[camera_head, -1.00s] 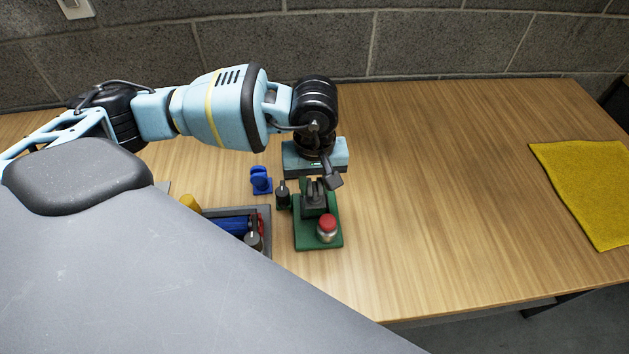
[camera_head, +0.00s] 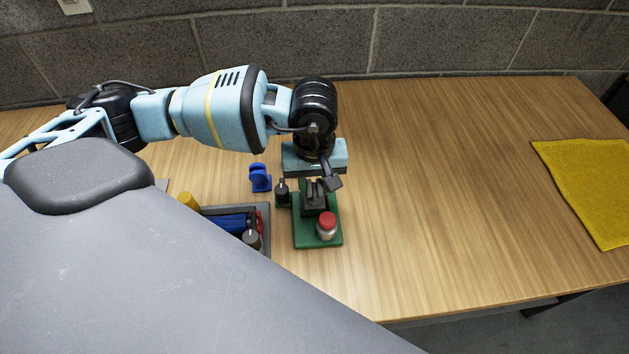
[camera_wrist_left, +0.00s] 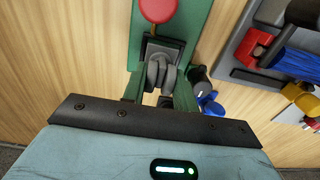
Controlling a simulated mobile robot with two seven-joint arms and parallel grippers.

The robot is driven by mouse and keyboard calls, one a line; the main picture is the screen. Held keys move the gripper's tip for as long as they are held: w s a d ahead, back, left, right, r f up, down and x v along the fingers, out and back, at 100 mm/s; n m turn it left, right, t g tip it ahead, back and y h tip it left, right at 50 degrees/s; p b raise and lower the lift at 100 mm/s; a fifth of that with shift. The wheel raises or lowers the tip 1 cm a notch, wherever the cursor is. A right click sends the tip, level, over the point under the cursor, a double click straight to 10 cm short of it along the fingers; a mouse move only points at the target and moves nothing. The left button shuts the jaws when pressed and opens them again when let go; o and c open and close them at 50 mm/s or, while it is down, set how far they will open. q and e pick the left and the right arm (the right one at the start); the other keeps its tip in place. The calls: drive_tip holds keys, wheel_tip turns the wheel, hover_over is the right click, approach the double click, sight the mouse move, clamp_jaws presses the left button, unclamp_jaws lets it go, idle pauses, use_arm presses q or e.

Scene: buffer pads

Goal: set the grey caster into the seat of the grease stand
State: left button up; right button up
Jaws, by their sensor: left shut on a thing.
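The green grease stand (camera_head: 303,238) stands on the table, with a red-capped pot (camera_head: 327,227) at its near end and a dark seat block behind that. The wrist view shows the stand (camera_wrist_left: 200,15) and its dark seat block (camera_wrist_left: 176,47) too. My left gripper (camera_wrist_left: 160,92) is shut on the grey caster (camera_wrist_left: 158,72), one finger on each side. The caster is right at the seat block and overlaps it in view; I cannot tell whether it is fully down in it. In the head view the wrist hides part of the gripper. My right gripper is not in view.
A blue caster (camera_head: 260,177) and a small dark-topped piece (camera_head: 283,192) stand left of the stand. A grey tray (camera_head: 266,213) with blue, red and other parts lies nearer left. A yellow cloth (camera_head: 590,190) lies far right; the table between is clear.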

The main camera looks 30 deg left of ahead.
sight(314, 183)
use_arm(q)
drive_tip(key=shift+f+b, duration=0.3)
drive_tip(key=shift+f, duration=0.25)
drive_tip(key=o, duration=1.1)
drive_tip(key=shift+c, duration=0.2)
drive_tip(key=shift+r, duration=3.9)
